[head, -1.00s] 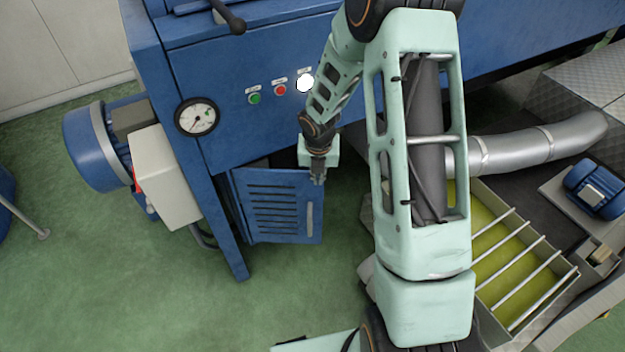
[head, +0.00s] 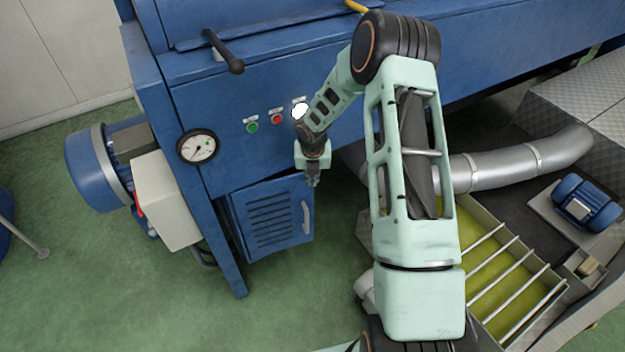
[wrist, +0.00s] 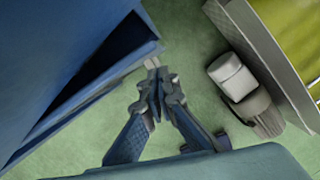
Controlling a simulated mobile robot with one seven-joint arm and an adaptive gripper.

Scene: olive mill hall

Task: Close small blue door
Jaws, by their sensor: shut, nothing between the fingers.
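The small blue door (head: 268,222) has dark slots and a pale upright handle (head: 306,217) near its right edge. It hangs low on the blue machine's front and looks slightly ajar. In the wrist view, a dark wedge-shaped gap shows beside the door's top edge (wrist: 85,108). My gripper (head: 313,183) is at the door's upper right corner, pointing down. In the wrist view, my gripper (wrist: 157,80) has its fingers together and empty, close to the door's free edge. I cannot tell whether they touch it.
The blue machine (head: 205,90) carries a gauge (head: 198,147), buttons and a black lever (head: 223,52). A blue motor (head: 98,165) stands left. A silver pipe (head: 500,168) and a slatted trough (head: 500,265) lie right. Green floor (head: 280,310) is clear before the door.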

